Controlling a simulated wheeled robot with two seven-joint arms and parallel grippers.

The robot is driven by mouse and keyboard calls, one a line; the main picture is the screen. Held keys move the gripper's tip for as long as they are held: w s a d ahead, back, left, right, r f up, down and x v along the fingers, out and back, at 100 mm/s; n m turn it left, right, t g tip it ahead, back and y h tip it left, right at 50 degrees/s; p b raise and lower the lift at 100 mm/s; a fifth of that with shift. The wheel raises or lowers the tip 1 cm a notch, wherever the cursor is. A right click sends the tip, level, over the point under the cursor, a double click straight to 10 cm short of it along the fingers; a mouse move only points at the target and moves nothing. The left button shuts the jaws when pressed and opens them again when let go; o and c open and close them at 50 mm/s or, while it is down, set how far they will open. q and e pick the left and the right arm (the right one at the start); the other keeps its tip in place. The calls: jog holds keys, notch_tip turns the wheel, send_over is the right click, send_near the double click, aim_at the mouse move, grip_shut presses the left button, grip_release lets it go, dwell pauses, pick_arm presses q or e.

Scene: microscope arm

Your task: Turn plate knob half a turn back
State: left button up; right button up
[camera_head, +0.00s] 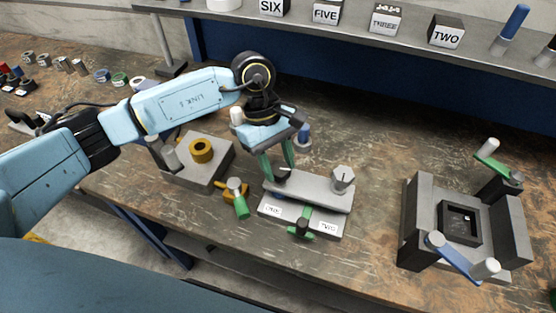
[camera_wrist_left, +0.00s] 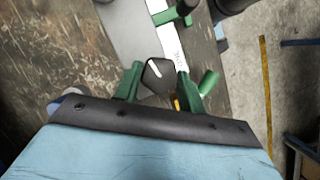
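A grey metal plate (camera_head: 310,190) lies on the bench, with a label strip reading TWO at its right end. A dark knob (camera_head: 282,174) stands at its left end, and a lighter grey knob (camera_head: 342,178) at its right end. A green lever (camera_head: 303,226) with a dark handle sits at the front edge. My left gripper (camera_head: 279,172) is lowered over the dark knob. In the left wrist view its green fingers (camera_wrist_left: 159,76) stand apart on either side of the dark knob (camera_wrist_left: 158,73), which bears a white line. Narrow gaps seem to show beside it. My right gripper is out of view.
A block with a yellow ring (camera_head: 201,151) and a green-handled lever (camera_head: 240,205) stand close at left. A grey fixture with a square recess (camera_head: 418,225) stands at right. A shelf with numbered blocks (camera_head: 445,32) runs along the back. Bench between plate and fixture is clear.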

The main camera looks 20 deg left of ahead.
pick_arm(q)
jog(key=c, duration=0.4)
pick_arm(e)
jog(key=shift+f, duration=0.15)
